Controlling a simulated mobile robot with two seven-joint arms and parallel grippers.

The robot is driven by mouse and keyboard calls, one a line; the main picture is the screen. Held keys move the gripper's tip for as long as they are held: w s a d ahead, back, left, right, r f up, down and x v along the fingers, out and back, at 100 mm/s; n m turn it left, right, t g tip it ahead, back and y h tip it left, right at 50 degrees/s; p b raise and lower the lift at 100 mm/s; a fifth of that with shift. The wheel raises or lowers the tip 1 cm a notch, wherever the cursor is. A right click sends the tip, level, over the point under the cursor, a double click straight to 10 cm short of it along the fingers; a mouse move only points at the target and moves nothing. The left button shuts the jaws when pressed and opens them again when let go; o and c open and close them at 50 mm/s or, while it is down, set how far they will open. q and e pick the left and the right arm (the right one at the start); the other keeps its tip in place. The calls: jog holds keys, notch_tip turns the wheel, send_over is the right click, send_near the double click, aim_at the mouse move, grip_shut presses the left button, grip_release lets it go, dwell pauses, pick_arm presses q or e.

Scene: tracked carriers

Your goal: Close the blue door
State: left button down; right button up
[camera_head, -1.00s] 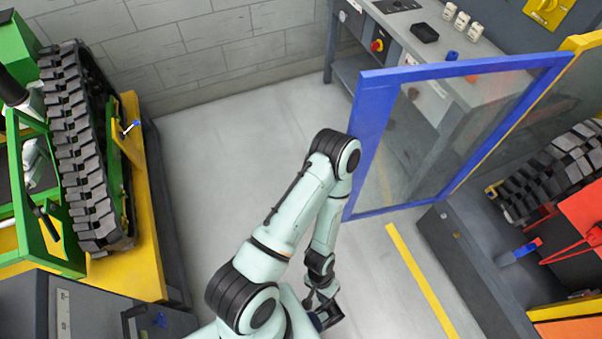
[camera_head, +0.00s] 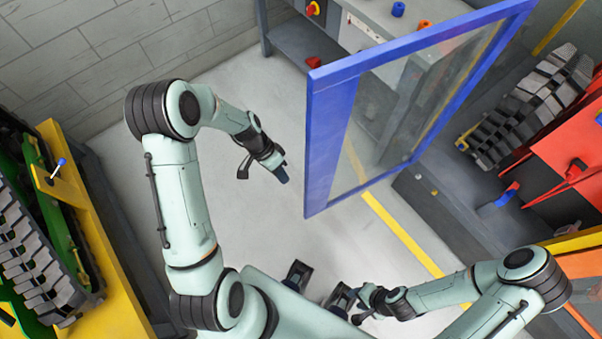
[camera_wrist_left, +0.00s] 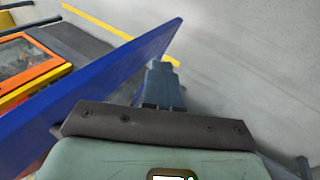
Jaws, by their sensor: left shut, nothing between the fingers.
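The blue door (camera_head: 333,130) is a blue frame around a clear pane, standing open into the room. Its free upright edge faces my left arm. My left gripper (camera_head: 283,174) is shut and empty, just left of that edge, with a small gap showing in the head view. In the left wrist view the blue door (camera_wrist_left: 110,75) crosses the left side, close beside the shut fingers (camera_wrist_left: 163,85); whether they touch cannot be told. My right gripper (camera_head: 343,299) is low in the head view, away from the door; its jaw state is unclear.
A grey workbench (camera_head: 290,42) stands behind the door. A tracked carrier (camera_head: 545,105) with red parts is at the right. A yellow carrier (camera_head: 95,215) with a track is at the left. Grey floor is clear between my left arm and the door.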

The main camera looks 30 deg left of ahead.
pick_arm(q)
jog(key=w+a+r+m+t+h, duration=0.1)
jog(key=w+a+r+m, duration=0.1)
jog(key=r, duration=0.4)
jog(key=w+a+r+m+h, duration=0.1)
jog(key=r+m, duration=0.1)
jog(key=r, duration=0.4)
jog(key=s+d+f, duration=0.1)
jog(key=d+f, duration=0.6)
jog(key=d, duration=0.2)
jog(key=shift+f, duration=0.15)
jog(key=shift+s+d+b, duration=0.15)
jog(key=shift+b, duration=0.2)
